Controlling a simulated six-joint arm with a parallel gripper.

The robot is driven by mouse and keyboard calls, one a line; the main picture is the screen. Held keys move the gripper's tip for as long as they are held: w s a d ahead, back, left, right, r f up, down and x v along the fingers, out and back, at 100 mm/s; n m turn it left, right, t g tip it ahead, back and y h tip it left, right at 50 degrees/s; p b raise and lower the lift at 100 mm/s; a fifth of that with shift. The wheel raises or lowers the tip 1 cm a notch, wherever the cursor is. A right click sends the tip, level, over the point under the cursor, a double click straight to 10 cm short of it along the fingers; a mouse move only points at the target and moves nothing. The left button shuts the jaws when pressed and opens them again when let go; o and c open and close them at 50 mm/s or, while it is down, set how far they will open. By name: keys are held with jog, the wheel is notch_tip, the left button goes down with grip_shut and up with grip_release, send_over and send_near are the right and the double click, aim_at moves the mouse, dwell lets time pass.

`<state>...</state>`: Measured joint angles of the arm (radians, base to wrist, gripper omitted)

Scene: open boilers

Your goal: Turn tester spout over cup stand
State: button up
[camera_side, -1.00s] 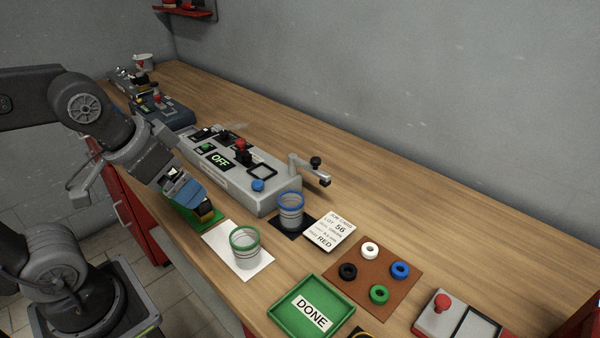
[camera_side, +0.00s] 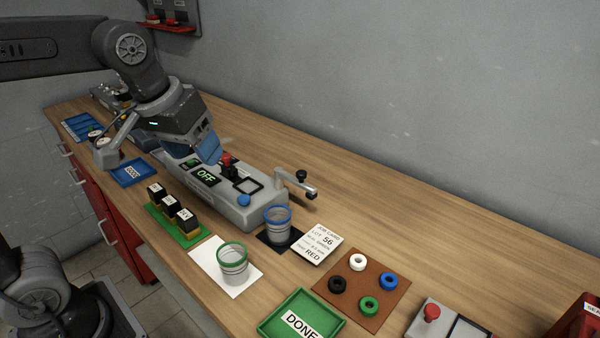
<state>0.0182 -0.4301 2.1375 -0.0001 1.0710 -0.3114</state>
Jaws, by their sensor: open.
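The grey tester (camera_side: 225,200) lies on the bench with its display reading OFF. Its spout (camera_side: 296,184) is a grey arm with a black knob on top, at the tester's right end. The spout reaches out to the right over bare bench, behind and beside the blue-rimmed cup (camera_side: 277,224), not over it. That cup stands on a black pad (camera_side: 262,238), apparently the cup stand, at the tester's front right corner. My gripper (camera_side: 211,156) is open above the tester, close to its red knob (camera_side: 227,160) and well left of the spout. The gripper's far finger is partly hidden.
A green-rimmed cup (camera_side: 232,262) stands on white paper in front. Several black blocks (camera_side: 172,208) sit on a green tray. A job card (camera_side: 317,243), a brown mat (camera_side: 382,283) with rings and a DONE tray (camera_side: 272,325) lie right. Bench behind the spout is clear.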

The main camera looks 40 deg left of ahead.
jog(key=w+n, duration=0.1)
jog(key=w, duration=0.2)
jog(key=w+r+n+g, duration=0.1)
jog(key=w, duration=0.2)
jog(key=w+d+r+n+g, duration=0.1)
jog(key=w+n, duration=0.1)
jog(key=w, duration=0.2)
jog(key=shift+r, duration=0.25)
jog(key=shift+c, duration=0.8)
jog(key=n+g, duration=0.2)
jog(key=n, duration=0.3)
send_over(301, 171)
notch_tip(301, 171, down, 4)
notch_tip(301, 171, down, 13)
jog(key=shift+r, duration=0.2)
jog(key=shift+c, duration=0.3)
grip_shut()
